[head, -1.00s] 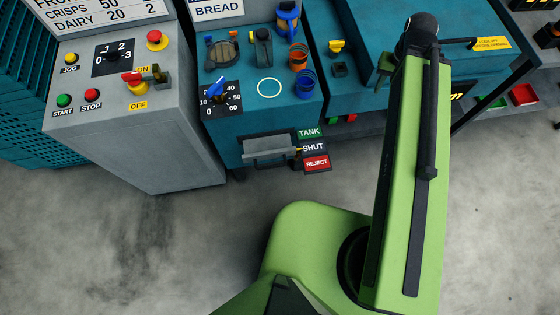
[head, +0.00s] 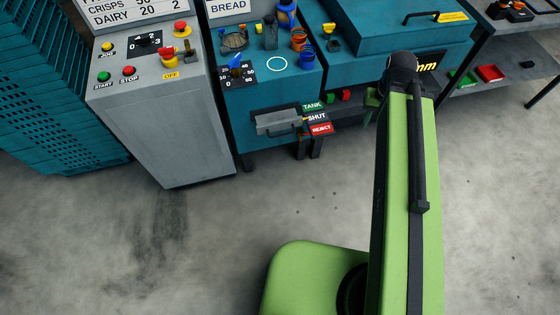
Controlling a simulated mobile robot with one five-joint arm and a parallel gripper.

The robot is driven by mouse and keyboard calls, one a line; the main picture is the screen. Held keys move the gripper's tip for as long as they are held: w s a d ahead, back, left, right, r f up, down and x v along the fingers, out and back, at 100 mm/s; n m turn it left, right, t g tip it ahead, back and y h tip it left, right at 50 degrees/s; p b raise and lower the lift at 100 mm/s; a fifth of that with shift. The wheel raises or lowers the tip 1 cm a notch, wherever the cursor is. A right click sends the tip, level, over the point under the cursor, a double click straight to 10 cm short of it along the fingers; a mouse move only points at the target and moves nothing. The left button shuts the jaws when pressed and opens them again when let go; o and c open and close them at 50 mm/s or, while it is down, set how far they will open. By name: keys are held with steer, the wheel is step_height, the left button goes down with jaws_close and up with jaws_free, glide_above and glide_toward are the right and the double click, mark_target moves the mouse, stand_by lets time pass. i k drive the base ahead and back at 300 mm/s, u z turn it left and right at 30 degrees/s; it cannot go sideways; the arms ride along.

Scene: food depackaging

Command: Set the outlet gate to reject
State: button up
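The outlet gate (head: 275,122) is a grey flap on the front of the blue machine, below its control top. Its small yellow pointer sits at the flap's right end, beside the SHUT label (head: 317,118). The green TANK label (head: 313,106) is above it and the red REJECT label (head: 321,129) below. My green arm rises at the right of the view, and its far end is by the machine's right side. My gripper is not visible, so its state is hidden.
A grey control cabinet (head: 165,130) with buttons stands left of the gate. Teal stacked crates (head: 60,110) are at far left. A larger teal machine (head: 375,45) and a rack with red and green trays (head: 490,73) are to the right. The concrete floor (head: 200,240) in front is clear.

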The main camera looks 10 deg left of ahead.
mark_target(267, 124)
steer(key=z, duration=0.3)
steer(key=k, duration=0.45)
steer(key=u, duration=1.65)
steer(key=i, duration=1)
steer(key=u, duration=0.3)
